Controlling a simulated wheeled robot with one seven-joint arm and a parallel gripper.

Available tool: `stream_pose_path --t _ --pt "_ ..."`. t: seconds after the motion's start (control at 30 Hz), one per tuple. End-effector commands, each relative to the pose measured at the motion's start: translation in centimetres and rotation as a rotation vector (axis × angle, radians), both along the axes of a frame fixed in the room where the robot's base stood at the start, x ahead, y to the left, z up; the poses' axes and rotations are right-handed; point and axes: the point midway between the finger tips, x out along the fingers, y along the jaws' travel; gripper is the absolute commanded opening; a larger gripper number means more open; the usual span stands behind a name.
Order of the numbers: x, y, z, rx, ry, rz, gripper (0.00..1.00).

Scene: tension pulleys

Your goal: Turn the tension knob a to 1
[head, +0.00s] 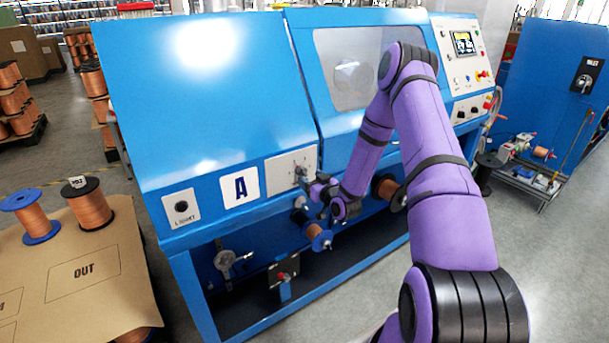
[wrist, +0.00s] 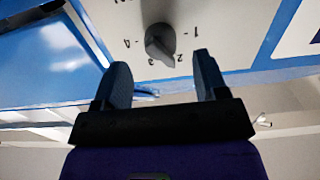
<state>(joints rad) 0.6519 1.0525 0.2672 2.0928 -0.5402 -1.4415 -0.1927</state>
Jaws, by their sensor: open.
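The tension knob a (wrist: 160,42) is a dark grey knob on a white panel with the marks 1 to 4 around it, upside down in the wrist view. Its narrow end seems to lie near the 2 and 3 marks; the exact setting is hard to tell. In the head view the knob panel (head: 283,165) is right of the big A label (head: 240,187), and the knob is small there. My gripper (wrist: 161,75) is open and empty. Its fingertips lie on either side of the knob in the picture, apparently short of it. In the head view my gripper (head: 318,190) is close to the panel.
The blue machine (head: 203,90) fills the middle. Below the panel are a copper spool (head: 318,238) and a metal pulley (head: 225,260). A table (head: 110,295) with spools stands at the left.

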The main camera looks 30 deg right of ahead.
Motion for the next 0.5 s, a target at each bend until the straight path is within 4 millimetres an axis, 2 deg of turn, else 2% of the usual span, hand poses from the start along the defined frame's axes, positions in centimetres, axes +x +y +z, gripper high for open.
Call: stream_pose_path --t 0.1,0.23,0.5 --pt "1.9 0.1 0.0 0.001 -0.001 0.001 0.66" --pt "3.3 0.1 0.0 0.001 0.0 0.0 0.66" --pt "4.2 0.2 0.0 0.001 0.001 0.0 0.66"
